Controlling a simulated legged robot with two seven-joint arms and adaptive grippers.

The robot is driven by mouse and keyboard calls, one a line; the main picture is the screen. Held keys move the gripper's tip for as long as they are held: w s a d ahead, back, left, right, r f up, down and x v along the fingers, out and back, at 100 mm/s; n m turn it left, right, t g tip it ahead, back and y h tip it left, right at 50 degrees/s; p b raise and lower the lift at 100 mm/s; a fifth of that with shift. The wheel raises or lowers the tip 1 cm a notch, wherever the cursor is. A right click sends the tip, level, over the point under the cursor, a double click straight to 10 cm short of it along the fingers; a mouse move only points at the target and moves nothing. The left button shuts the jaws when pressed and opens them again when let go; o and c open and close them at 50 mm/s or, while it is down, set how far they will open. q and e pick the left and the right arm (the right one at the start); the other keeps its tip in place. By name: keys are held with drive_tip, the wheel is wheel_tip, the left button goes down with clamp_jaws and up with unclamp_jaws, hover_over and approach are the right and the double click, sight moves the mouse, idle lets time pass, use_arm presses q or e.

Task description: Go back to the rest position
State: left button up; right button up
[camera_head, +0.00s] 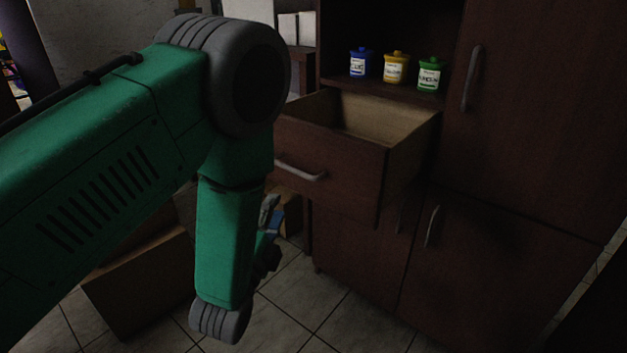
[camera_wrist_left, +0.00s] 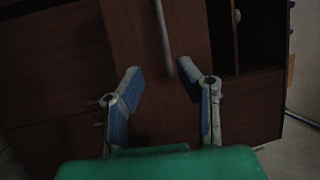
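My left arm crosses the left half of the head view, with its forearm hanging down in front of the cabinet. My left gripper (camera_head: 268,215) shows only in part behind that forearm. In the left wrist view its two blue-padded fingers (camera_wrist_left: 160,82) stand apart with nothing between them. Beyond them is a dark wood front with a long bar handle (camera_wrist_left: 163,40); I cannot tell whether the fingertips touch it. My right gripper is in neither view.
A dark wood cabinet (camera_head: 500,260) has an open, empty-looking drawer (camera_head: 335,165). Blue (camera_head: 360,63), yellow (camera_head: 396,68) and green (camera_head: 429,75) labelled jars stand on the shelf above. A brown box (camera_head: 140,285) is on the tiled floor behind my arm. Floor tiles (camera_head: 300,290) show clear before the cabinet.

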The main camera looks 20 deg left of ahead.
use_arm(q)
drive_tip(key=s+a+f+n+g+p, duration=0.35)
drive_tip(key=s+f+n+g, duration=0.7)
drive_tip(key=f, duration=0.55)
drive_tip(key=s+f+n+g+p, duration=0.1)
drive_tip(key=s+g, duration=0.3)
drive_tip(key=s, duration=0.6)
drive_tip(key=s+f+n+g+h+p, duration=0.1)
drive_tip(key=s+f+n+g, duration=0.2)
drive_tip(key=s, duration=0.7)
drive_tip(key=shift+s+d+n+g+p, duration=0.25)
drive_tip(key=shift+d+n+g+p, duration=0.1)
drive_tip(key=shift+n+g, duration=0.5)
drive_tip(key=shift+w, duration=0.15)
